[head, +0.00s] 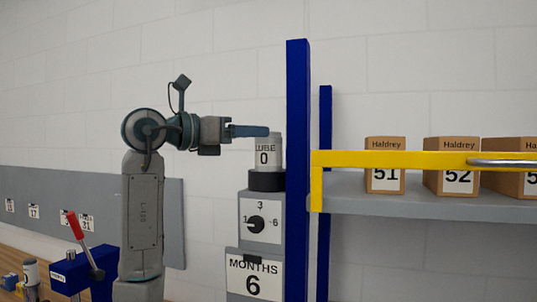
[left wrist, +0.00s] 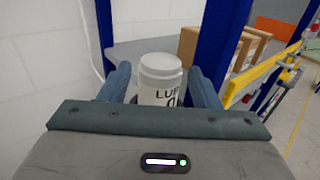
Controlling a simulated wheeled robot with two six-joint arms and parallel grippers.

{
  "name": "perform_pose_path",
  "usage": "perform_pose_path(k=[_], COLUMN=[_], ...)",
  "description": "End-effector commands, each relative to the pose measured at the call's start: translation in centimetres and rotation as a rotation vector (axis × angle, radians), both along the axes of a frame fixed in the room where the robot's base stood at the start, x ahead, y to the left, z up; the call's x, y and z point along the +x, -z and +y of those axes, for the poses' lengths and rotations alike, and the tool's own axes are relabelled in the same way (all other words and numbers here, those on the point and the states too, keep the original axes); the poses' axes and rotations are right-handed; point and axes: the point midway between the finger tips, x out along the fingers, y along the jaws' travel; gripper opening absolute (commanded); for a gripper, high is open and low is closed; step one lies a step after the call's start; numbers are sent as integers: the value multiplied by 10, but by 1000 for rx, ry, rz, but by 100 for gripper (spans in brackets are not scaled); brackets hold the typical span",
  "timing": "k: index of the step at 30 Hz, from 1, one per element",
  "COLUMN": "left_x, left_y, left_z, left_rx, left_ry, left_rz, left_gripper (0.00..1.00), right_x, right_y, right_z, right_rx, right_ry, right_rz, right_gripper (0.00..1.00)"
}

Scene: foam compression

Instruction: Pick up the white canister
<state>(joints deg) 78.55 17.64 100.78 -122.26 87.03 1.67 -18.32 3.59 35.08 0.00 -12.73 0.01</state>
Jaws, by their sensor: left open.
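The white canister (head: 266,156) is labelled "LUBE 0" and stands upright on a black round seat (head: 267,181) on top of a grey dial unit (head: 261,217). My left gripper (head: 262,131) reaches in from the left, level with the canister's top. In the left wrist view the canister (left wrist: 160,74) stands between the two blue-grey fingers of the gripper (left wrist: 162,82), one on each side. The fingers are open. Whether either finger touches the canister cannot be told. My right gripper is in neither view.
A blue post (head: 298,170) rises close to the right of the canister. Beyond it, a grey shelf (head: 420,207) with a yellow rail (head: 400,160) holds numbered boxes (head: 385,165). A red-handled lever device (head: 78,270) stands at the lower left. The wall side above is clear.

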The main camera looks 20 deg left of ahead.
Motion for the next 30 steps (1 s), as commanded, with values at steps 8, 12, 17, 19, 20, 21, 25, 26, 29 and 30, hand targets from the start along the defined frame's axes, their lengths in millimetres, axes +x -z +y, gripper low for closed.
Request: perform_pose_path(k=[8, 12, 17, 19, 20, 21, 25, 26, 29, 30], left_x=[22, 34, 37, 37, 37, 37, 37, 37, 37, 37], left_y=[-1, 1, 4, 4, 4, 4, 4, 4, 4, 4], left_z=[-22, -32, -34, -34, -34, -34, -34, -34, -34, -34], left_rx=[-2, -1, -1, -1, -1, -1, -1, -1, -1, -1], left_ry=[3, 3, 1, 1, 1, 1, 1, 1, 1, 1], left_rz=[3, 2, 1, 0, 0, 0, 0, 0, 0, 0], left_gripper=[57, 57, 57, 57, 57, 57, 33, 27, 17, 17], right_x=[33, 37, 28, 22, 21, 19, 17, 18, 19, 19], right_y=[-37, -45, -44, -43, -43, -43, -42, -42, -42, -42], right_z=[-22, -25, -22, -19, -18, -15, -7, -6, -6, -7], right_rx=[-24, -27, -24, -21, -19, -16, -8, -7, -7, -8], right_ry=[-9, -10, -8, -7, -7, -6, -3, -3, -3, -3], right_rz=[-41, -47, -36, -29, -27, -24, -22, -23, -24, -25], right_gripper=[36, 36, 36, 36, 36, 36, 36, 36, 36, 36])
